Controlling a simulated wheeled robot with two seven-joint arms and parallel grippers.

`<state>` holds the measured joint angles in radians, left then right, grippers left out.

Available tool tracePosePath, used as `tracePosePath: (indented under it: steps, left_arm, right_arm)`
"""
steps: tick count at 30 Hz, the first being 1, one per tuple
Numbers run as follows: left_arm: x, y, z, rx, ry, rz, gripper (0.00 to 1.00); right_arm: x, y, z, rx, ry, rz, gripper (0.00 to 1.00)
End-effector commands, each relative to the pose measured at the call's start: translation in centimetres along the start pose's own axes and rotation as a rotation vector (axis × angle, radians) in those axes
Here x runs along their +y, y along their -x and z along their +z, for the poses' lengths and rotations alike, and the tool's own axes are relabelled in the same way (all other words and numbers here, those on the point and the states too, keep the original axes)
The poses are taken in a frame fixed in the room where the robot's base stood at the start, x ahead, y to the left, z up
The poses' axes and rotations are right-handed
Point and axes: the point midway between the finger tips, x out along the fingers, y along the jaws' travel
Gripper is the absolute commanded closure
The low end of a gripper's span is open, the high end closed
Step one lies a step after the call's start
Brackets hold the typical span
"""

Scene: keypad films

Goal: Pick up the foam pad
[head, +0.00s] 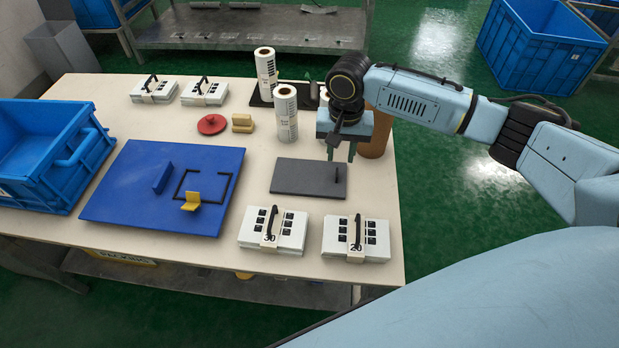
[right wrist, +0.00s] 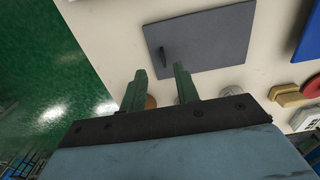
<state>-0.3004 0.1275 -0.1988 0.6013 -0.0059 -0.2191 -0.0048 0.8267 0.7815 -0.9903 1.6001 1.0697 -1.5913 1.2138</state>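The foam pad appears to be the flat dark grey rectangle (head: 300,176) lying on the table, with a small black upright tab (head: 337,174) near its right end. It also shows in the right wrist view (right wrist: 210,38), flat on the pale table top. My right gripper (head: 341,155) is above the table near the pad's far right corner, pointing down. Its two green fingers are apart with nothing between them, also in the right wrist view (right wrist: 160,75). My left gripper is not in view.
White label rolls (head: 286,112) and a brown cylinder (head: 377,135) stand close to the right gripper. White keypad stacks (head: 286,243) lie in front of the pad. A blue board (head: 130,190) with a yellow bracket (head: 192,201) and a blue crate (head: 45,180) are left.

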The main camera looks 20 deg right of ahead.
Motion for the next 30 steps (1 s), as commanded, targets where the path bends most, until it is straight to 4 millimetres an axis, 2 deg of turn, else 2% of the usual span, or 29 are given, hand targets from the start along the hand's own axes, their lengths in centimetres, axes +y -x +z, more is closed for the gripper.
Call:
tracePosePath:
  steps: [1, 10, 18, 27, 30]
  left_arm:
    - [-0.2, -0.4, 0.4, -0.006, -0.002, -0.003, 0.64]
    - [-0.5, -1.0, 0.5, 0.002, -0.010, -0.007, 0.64]
    - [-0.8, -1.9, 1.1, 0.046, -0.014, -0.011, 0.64]
    - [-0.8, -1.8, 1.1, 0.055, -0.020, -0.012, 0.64]
    - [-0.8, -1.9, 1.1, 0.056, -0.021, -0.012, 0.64]
  right_arm:
    - [0.0, -1.1, 0.0, -0.001, 0.001, 0.001, 0.69]
    - [-0.1, -3.6, -0.1, 0.000, 0.002, -0.001, 0.69]
    - [-0.2, -7.7, -0.3, 0.001, 0.003, 0.000, 0.69]
    - [-0.2, -8.4, -0.3, 0.002, 0.004, -0.002, 0.69]
    - [-0.2, -8.4, -0.3, 0.002, 0.004, -0.001, 0.81]
